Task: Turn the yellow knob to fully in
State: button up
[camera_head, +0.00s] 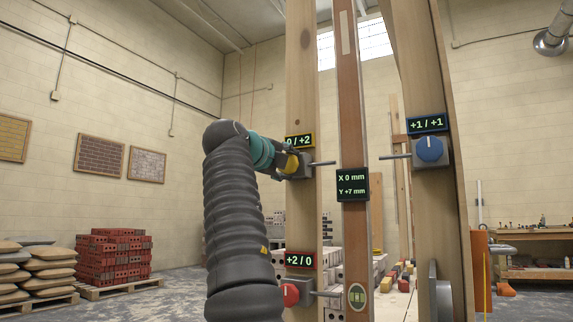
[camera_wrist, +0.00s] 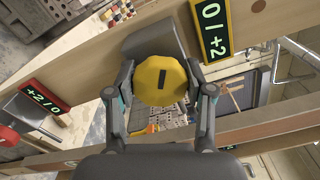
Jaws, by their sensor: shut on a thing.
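The yellow knob (camera_wrist: 160,82) is a faceted disc with a dark slot mark, in the middle of the wrist view. My gripper (camera_wrist: 160,88) has one finger on each side of it and is shut on it. In the head view the yellow knob (camera_head: 292,164) shows partly behind my gripper (camera_head: 284,160), on a grey block on the left wooden post. The yellow-framed display above it (camera_wrist: 213,28) reads 0 / +2 in the wrist view; my arm covers part of it in the head view.
A blue knob (camera_head: 429,149) with display +1 / +1 is on the right post. A red knob (camera_head: 290,294) with display +2 / 0 is lower on the left post. A central display (camera_head: 353,185) reads X 0 mm, Y +7 mm. Thin rods (camera_head: 322,163) stick out from the knob blocks.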

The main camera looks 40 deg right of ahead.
jog(key=m, duration=0.4)
jog(key=shift+m, duration=1.6)
jog(key=o, duration=1.2)
